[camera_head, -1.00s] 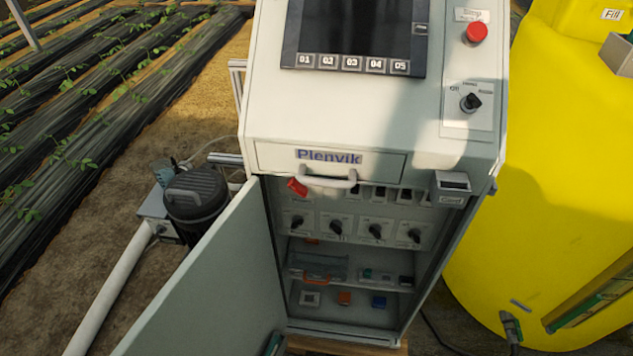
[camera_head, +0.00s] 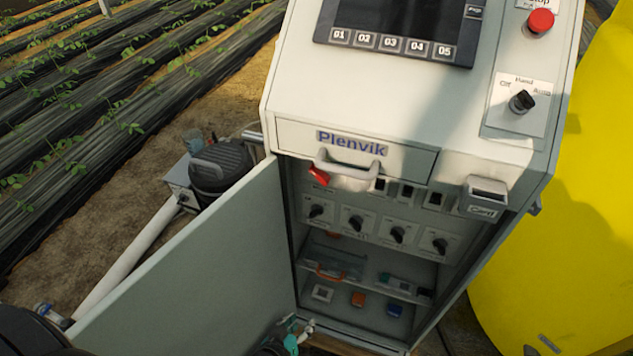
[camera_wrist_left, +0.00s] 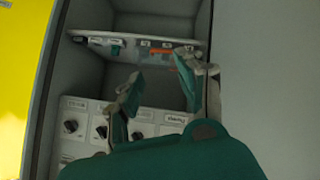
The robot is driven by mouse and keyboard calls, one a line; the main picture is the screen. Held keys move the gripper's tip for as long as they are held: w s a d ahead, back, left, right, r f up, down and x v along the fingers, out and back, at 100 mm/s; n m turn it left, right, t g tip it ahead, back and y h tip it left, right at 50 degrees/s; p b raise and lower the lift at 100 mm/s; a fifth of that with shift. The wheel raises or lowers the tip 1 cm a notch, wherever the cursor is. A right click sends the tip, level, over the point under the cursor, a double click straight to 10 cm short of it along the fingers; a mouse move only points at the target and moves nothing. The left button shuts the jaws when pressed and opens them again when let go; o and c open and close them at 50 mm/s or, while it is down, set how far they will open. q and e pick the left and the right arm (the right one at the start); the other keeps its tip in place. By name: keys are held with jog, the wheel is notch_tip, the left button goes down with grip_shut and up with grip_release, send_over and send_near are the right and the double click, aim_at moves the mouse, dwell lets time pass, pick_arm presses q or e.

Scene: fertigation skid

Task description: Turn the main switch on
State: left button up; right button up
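The grey cabinet (camera_head: 395,130) stands with its lower door (camera_head: 205,270) swung open to the left. A red handle (camera_head: 318,175), which looks like the main switch, shows at the upper left of the opening, beside the drawer's grey pull handle (camera_head: 348,172). Its mount is hidden. My left gripper (camera_head: 298,330) is low at the bottom edge, in front of the cabinet's foot and well below the red handle. In the left wrist view its teal fingers (camera_wrist_left: 160,75) are apart and empty, facing the cabinet inside. The red handle is not clear there. My right gripper is not in view.
Inside are a row of black knobs (camera_head: 398,235), seen in the left wrist view too (camera_wrist_left: 71,126), and shelves with small parts (camera_head: 358,299). A yellow tank (camera_head: 570,220) stands to the right. A black-lidded canister (camera_head: 219,166) is behind the door.

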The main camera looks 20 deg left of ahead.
pick_arm(q)
jog(key=w+r+n+t+b, duration=0.2)
jog(key=w+r+t, duration=0.25)
jog(key=r, duration=0.85)
jog(key=n+t+y, duration=0.1)
jog(key=n+t, duration=0.2)
send_near(316, 176)
jog(key=w, duration=0.4)
jog(key=w+p, duration=0.1)
jog(key=w, duration=0.4)
jog(key=shift+w+d+f, duration=0.1)
jog(key=shift+w+d, duration=0.15)
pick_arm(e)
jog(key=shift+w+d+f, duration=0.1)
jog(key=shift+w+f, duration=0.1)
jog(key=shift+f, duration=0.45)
pick_arm(q)
grip_shut()
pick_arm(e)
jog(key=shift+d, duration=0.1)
